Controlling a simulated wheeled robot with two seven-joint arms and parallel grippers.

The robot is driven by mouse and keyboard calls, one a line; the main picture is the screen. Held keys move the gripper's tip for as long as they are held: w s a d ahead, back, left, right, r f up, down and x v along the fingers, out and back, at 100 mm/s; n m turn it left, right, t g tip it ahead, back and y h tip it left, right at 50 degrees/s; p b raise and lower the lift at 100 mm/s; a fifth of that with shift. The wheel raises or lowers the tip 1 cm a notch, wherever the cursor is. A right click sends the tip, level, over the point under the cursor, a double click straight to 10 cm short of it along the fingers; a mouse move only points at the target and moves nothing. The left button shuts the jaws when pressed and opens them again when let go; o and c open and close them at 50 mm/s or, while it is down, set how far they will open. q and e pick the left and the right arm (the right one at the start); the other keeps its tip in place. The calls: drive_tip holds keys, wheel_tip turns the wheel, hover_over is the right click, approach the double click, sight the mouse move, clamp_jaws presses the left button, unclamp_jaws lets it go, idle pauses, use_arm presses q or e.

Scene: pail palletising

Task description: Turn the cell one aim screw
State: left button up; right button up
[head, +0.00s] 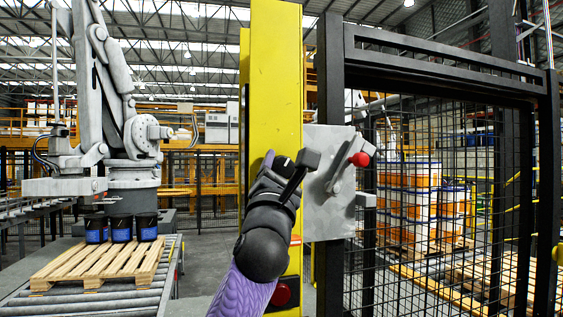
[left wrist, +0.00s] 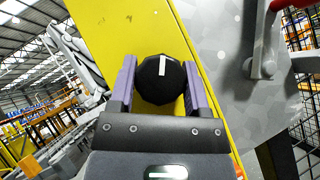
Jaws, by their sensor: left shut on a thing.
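The aim screw shows in the left wrist view as a black round knob (left wrist: 152,83) with a white mark that points nearly straight up the picture. It sits on the face of a yellow post (left wrist: 125,35). My left gripper (left wrist: 160,75) has its two purple fingers on either side of the knob and is shut on it. In the head view my left gripper (head: 278,166) is against the yellow post (head: 275,80), and the gripper and wrist hide most of the knob. My right gripper is in neither view.
A grey plate (head: 322,220) with a red-knobbed lever (head: 359,159) is close to the right of my left gripper. A black mesh gate (head: 440,55) stands right of it. At left, dark pails (head: 121,229) stand on a wooden pallet (head: 95,265) over a roller conveyor, below a grey robot arm (head: 100,80).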

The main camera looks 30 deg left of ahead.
use_arm(q)
drive_tip(key=shift+r+m+h, duration=0.1)
drive_tip(key=shift+m+h, duration=0.4)
drive_tip(key=o, duration=1.3)
drive_tip(key=b+v, duration=0.5)
drive_tip(key=v, duration=0.5)
